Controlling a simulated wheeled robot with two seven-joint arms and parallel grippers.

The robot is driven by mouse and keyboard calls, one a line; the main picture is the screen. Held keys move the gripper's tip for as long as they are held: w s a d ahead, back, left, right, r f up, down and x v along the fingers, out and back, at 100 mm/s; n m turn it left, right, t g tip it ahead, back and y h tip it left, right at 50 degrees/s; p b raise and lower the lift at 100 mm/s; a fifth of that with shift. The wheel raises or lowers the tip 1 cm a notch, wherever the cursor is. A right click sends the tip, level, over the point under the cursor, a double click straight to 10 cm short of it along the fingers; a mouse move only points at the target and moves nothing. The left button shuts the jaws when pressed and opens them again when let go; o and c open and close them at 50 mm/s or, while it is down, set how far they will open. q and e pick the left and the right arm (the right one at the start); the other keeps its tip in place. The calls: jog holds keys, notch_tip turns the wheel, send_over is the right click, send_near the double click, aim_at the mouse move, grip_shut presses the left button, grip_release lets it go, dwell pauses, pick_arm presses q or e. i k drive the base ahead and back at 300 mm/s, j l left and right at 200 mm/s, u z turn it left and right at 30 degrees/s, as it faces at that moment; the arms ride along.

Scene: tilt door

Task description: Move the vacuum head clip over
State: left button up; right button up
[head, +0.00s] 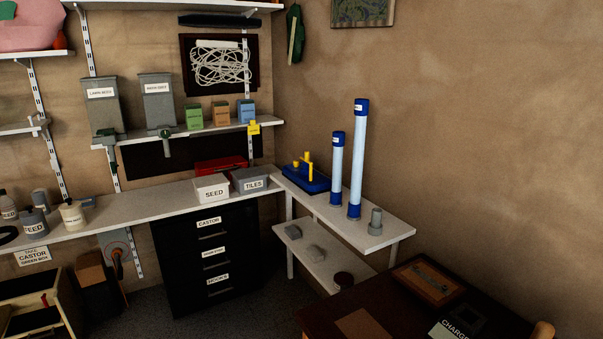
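I cannot tell for sure which thing is the vacuum head clip. A small yellow piece (253,128) sits at the right end of the lower wall shelf's front edge; its details are too small to read. A blue base with yellow upright parts (307,177) stands on the white corner shelf. Two pale tubes with blue ends, a shorter one (337,170) and a taller one (357,160), stand upright beside it. A grey fitting (375,221) stands near the shelf's front. Neither of my grippers is in view.
A black drawer unit (211,260) stands below. A dark table (400,310) fills the lower right. Some dark floor (145,300) is clear in front of the drawers.

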aim_at(307, 153)
jog(key=i, duration=0.45)
jog(key=u, duration=0.5)
jog(key=i+u, duration=0.1)
jog(key=u, duration=0.9)
jog(key=i+u, duration=0.1)
jog(key=u, duration=0.85)
jog(key=i+l+u, duration=0.1)
jog(key=u, duration=0.4)
jog(key=l+u, duration=0.1)
jog(key=u, duration=0.4)
jog(key=l+u, duration=0.4)
jog(key=u, duration=0.15)
jog(key=i+l+z, duration=0.1)
jog(key=l, duration=1.1)
jog(key=l+z, duration=0.85)
jog(key=i+j, duration=0.05)
